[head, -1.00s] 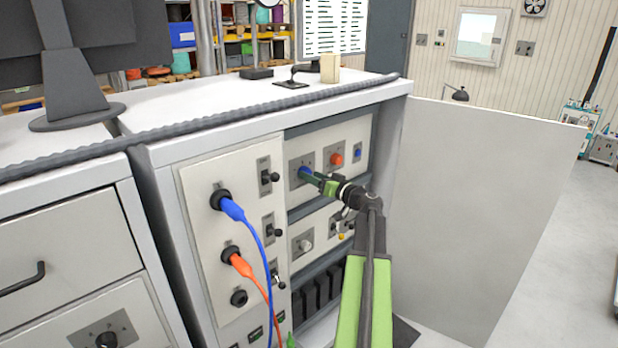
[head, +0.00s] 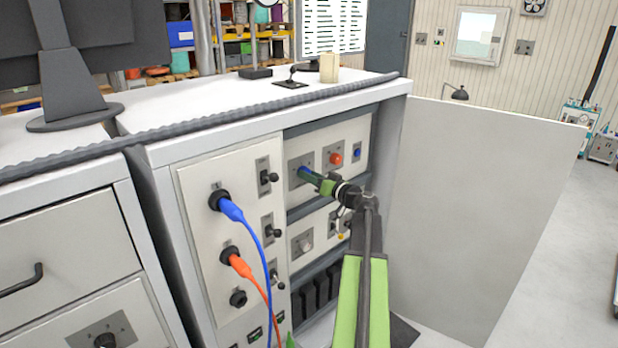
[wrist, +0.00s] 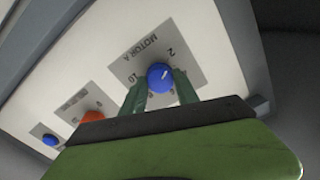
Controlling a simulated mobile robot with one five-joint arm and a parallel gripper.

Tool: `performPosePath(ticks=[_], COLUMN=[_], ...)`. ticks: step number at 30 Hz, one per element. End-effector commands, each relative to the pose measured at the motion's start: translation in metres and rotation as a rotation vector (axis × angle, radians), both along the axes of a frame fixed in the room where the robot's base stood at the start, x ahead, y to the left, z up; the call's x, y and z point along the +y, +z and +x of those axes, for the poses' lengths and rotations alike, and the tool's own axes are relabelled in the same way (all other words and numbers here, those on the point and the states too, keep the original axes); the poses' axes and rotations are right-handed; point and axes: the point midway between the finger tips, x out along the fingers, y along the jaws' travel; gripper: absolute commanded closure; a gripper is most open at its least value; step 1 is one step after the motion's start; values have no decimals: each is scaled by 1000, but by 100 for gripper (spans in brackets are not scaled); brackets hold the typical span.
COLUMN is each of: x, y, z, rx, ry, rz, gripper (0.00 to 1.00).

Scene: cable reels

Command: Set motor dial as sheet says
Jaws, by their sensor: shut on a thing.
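The motor dial is a blue knob (wrist: 160,78) on a grey plate (wrist: 128,60) marked "MOTOR A" with numbers around it, seen tilted in the wrist view. A white pointer line shows on the knob. My gripper (wrist: 157,86) has its two green fingers on either side of the knob, shut on it. In the head view my gripper (head: 312,176) reaches the upper right panel from the front, and the blue knob (head: 304,171) shows at its tips.
An orange knob (head: 336,158) and a small blue button (head: 357,153) sit right of the dial. Black toggle switches (head: 268,177) and plugged blue (head: 238,215) and orange (head: 245,268) cables are at left.

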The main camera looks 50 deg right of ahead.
Motion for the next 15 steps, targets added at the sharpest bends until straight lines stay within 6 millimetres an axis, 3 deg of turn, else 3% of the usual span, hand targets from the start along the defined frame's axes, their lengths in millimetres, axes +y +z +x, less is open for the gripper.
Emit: performPosePath(ticks=[8, 15], x=[-3, -4], y=[0, 0], z=[5, 4], rx=[-5, -19], ry=[9, 7], rz=[68, 242], gripper=[100, 100])
